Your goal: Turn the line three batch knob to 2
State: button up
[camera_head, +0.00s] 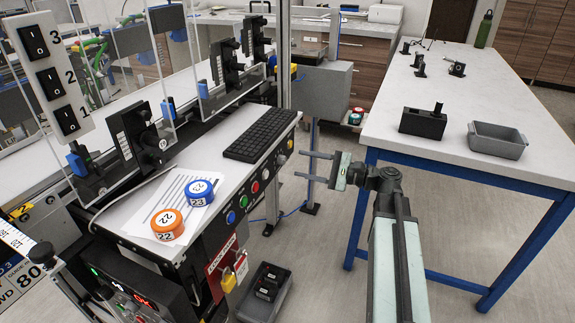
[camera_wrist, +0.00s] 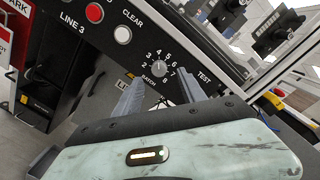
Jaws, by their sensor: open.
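The batch knob (camera_wrist: 158,68) is a small round grey knob on the dark line 3 panel in the wrist view. Numbers 2 to 8 can be read around it. Its pointer seems to face up toward 4, but it is too small to be sure. My gripper (camera_wrist: 164,88) is open and empty, with its two fingers pointing at the panel on either side of and below the knob in the picture. In the head view my gripper (camera_head: 301,165) is just right of the panel's front edge, apart from it. I cannot tell its exact distance to the knob.
A red button (camera_wrist: 94,12) and a white clear button (camera_wrist: 122,35) sit left of the knob. A blue-framed table (camera_head: 450,165) stands right of my arm.

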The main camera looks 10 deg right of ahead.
aim_at(285, 161)
jog(key=x, duration=0.5)
jog(key=shift+a, duration=0.15)
grip_shut()
jog(key=shift+a, duration=0.15)
